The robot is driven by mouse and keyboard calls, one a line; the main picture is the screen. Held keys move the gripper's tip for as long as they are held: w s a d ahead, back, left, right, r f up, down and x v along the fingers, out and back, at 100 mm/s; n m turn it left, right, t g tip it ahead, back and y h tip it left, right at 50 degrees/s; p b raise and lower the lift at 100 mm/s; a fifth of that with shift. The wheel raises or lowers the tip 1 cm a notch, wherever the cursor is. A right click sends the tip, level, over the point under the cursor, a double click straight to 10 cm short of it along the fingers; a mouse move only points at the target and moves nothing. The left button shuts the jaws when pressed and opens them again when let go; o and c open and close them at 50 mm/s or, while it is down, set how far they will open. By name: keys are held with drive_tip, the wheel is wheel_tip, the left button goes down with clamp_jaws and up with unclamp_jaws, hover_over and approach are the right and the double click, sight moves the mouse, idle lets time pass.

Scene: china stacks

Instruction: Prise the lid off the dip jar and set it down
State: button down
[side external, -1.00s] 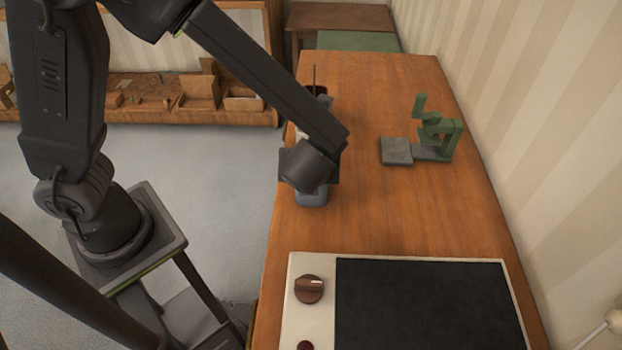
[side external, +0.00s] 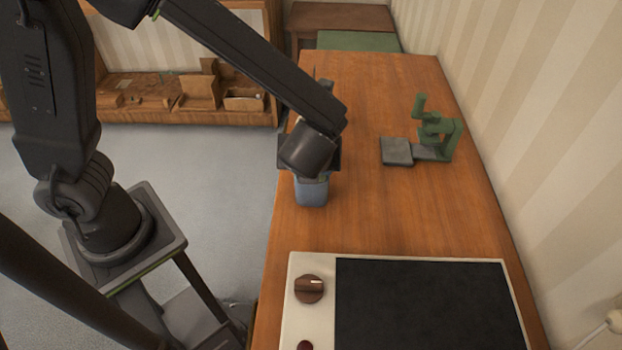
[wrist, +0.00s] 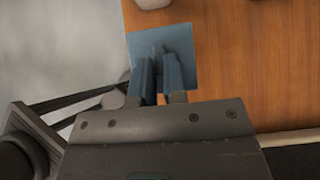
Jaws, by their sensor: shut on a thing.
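The dip jar (side external: 311,193) is a blue-grey vessel standing on the wooden table near its left edge, in the side view. Its upper part is partly hidden by my arm's end. In the wrist view, the square blue lid (wrist: 186,42) has a thin upright grip in its middle. My gripper (wrist: 159,72) is shut on that grip, one finger on each side. In the side view the fingers and lid are mostly hidden behind my wrist. The lid covers the jar in the wrist view, so I cannot tell how large any gap between them is.
A hob (side external: 430,300) with a brown knob (side external: 309,289) fills the table's front. A green stand (side external: 440,135) with a grey plate (side external: 397,151) is at the right. A pale object (wrist: 152,3) shows at the wrist view's top edge. The table's middle is clear.

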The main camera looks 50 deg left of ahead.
drive_tip(key=w+d+f+m+t, duration=0.1)
drive_tip(key=w+d+m+t, duration=0.1)
drive_tip(key=w, duration=0.5)
drive_tip(key=w+d+f+m+t+h, duration=0.1)
drive_tip(key=w+d+f+m+t, duration=0.1)
drive_tip(key=w+d, duration=0.3)
drive_tip(key=w+t, duration=0.1)
drive_tip(key=w, duration=0.2)
drive_tip(key=shift+d+m+h, duration=0.25)
drive_tip(key=shift+m+h, duration=0.05)
drive_tip(key=shift+w+f, duration=0.1)
drive_tip(key=shift+f, duration=3.3)
drive_tip(key=c, duration=1.1)
unclamp_jaws()
